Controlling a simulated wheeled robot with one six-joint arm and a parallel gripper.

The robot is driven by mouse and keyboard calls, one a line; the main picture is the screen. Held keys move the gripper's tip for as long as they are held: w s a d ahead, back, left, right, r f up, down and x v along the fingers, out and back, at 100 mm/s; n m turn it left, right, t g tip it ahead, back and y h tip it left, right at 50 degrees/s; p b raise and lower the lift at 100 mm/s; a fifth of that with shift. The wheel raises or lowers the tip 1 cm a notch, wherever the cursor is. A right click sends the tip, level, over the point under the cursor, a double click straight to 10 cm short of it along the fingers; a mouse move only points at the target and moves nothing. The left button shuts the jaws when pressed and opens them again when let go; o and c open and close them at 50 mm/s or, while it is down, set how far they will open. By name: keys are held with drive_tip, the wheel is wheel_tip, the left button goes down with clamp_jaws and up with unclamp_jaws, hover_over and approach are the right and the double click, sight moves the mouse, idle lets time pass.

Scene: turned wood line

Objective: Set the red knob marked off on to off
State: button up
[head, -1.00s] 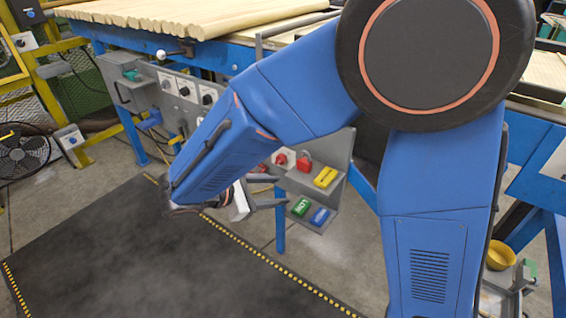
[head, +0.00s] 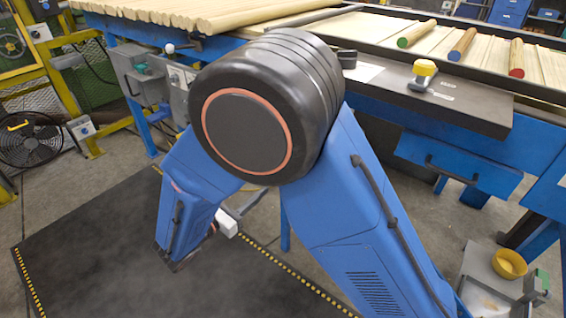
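The red knob marked off and on does not show now. My blue arm covers the part of the control panel where red controls showed earlier. My gripper (head: 240,214) is low in the middle of the head view, beyond the arm's lower link. Its white body and a grey finger-like part show, but the rest is hidden. I see nothing held in it, and I cannot tell how far apart the fingers are.
Grey control boxes (head: 142,78) hang on the blue line frame at left. Turned wood rods (head: 215,12) lie above. A yellow-topped object (head: 424,70) stands on the dark ledge at right. A yellow bowl (head: 508,264) is at lower right. The dark floor mat (head: 90,240) is clear.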

drive_tip(key=x, duration=1.4)
drive_tip(key=shift+w+d, duration=0.1)
drive_tip(key=c, duration=1.1)
